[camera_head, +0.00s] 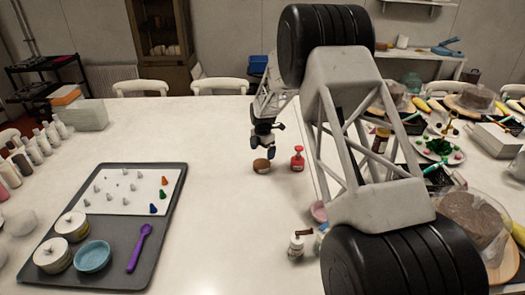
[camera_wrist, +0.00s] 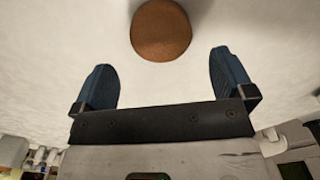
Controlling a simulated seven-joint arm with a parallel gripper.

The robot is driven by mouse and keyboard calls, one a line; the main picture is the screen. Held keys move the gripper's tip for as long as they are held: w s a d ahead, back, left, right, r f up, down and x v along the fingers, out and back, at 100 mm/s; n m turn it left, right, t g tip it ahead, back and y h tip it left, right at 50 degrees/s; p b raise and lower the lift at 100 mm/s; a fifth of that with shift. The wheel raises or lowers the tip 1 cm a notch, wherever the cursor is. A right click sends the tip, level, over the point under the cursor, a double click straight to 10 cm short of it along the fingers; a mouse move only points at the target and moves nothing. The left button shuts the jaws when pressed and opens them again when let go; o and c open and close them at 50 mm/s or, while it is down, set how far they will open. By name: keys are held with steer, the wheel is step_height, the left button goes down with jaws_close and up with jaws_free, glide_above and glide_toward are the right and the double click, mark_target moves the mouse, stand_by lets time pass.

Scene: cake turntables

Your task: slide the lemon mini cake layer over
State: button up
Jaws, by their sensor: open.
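A small round cake layer with a brown top (camera_head: 261,166) stands on the white table, just below my gripper in the head view. It is the only cake-like piece near the gripper; I cannot tell its flavour. In the wrist view, a brown disc (camera_wrist: 161,30) lies beyond the fingertips, centred between their lines. My gripper (camera_head: 263,147) has two blue fingers. The wrist view shows the gripper (camera_wrist: 162,66) open and empty, with the fingers wide apart and neither visibly touching the disc.
A red bottle (camera_head: 298,160) stands close to the right of the cake layer. A dark tray (camera_head: 110,276) with piping tips, two pale round tins, a blue bowl and a purple spoon lies at left. The table between tray and cake is clear.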

mark_target(263, 162)
steer(key=shift+f, duration=0.15)
steer(key=shift+f, duration=3.75)
steer(key=shift+c, duration=0.5)
steer(key=c, duration=0.7)
steer(key=shift+o, duration=0.2)
steer(key=shift+d, duration=0.15)
steer(key=shift+w+d, duration=0.2)
steer(key=shift+d, duration=1.25)
